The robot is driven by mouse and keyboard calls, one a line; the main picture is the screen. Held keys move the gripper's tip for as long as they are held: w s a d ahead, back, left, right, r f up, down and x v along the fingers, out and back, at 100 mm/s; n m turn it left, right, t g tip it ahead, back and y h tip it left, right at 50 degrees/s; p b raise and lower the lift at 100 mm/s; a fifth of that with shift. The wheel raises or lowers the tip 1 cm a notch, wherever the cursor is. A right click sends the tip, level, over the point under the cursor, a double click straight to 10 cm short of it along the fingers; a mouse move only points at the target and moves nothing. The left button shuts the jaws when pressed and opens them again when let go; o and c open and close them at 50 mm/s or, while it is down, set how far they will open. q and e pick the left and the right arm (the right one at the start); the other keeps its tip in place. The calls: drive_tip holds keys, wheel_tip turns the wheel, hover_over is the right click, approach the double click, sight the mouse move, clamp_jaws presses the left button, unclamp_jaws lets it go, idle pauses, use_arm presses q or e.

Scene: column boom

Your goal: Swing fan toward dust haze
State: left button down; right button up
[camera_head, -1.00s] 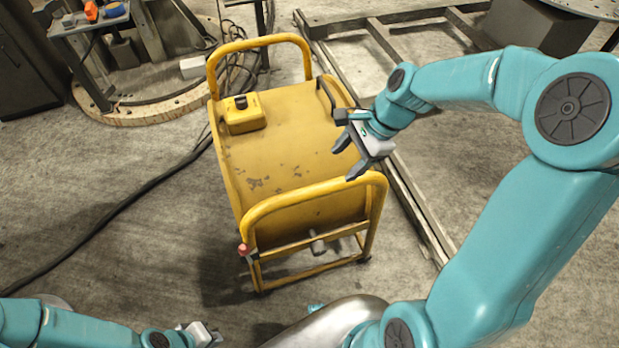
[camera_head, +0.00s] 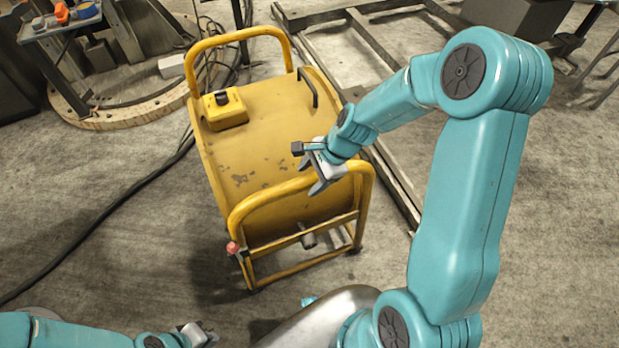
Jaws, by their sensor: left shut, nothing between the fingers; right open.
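A yellow wheeled drum-like unit in a tube frame (camera_head: 265,150), which I take to be the fan, stands on the floor in front of me. A yellow control box with a dark knob (camera_head: 224,108) sits on its top left. A black handle (camera_head: 307,88) is on its top right. My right gripper (camera_head: 305,168) is open and empty, over the near right part of the unit by the near yellow rail; I cannot tell if it touches. My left gripper (camera_head: 207,335) is shut and empty, low at the bottom edge, apart from the unit. No dust haze shows.
A black cable (camera_head: 110,228) runs along the floor at left. A small table with tools (camera_head: 62,25) stands at the far left beside a wooden ring (camera_head: 130,115). A metal frame (camera_head: 385,165) lies on the floor right of the unit.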

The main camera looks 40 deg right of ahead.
sight(283, 187)
drive_tip(key=shift+w+a+f, duration=0.1)
drive_tip(key=shift+a+f, duration=0.05)
drive_tip(key=shift+f, duration=0.35)
drive_tip(key=shift+c, duration=0.3)
clamp_jaws()
drive_tip(key=a+p, duration=0.1)
drive_tip(key=a, duration=0.1)
drive_tip(key=w+a+m+p, duration=0.1)
drive_tip(key=a, duration=0.1)
drive_tip(key=a+m+p, duration=0.1)
drive_tip(key=a, duration=0.1)
drive_tip(key=shift+w+a+r+t+p, duration=0.2)
drive_tip(key=shift+w+r+t+p, duration=0.1)
drive_tip(key=shift+w+r, duration=0.05)
drive_tip(key=w+a+m+h+p, duration=0.1)
drive_tip(key=w+a+m+p, duration=0.2)
drive_tip(key=a, duration=0.6)
drive_tip(key=shift+w+a+f+m+t+h+p, duration=0.2)
drive_tip(key=shift+w+f+m+t+h+p, duration=0.15)
drive_tip(key=shift+w+p, duration=1)
drive_tip(key=shift+w, duration=0.15)
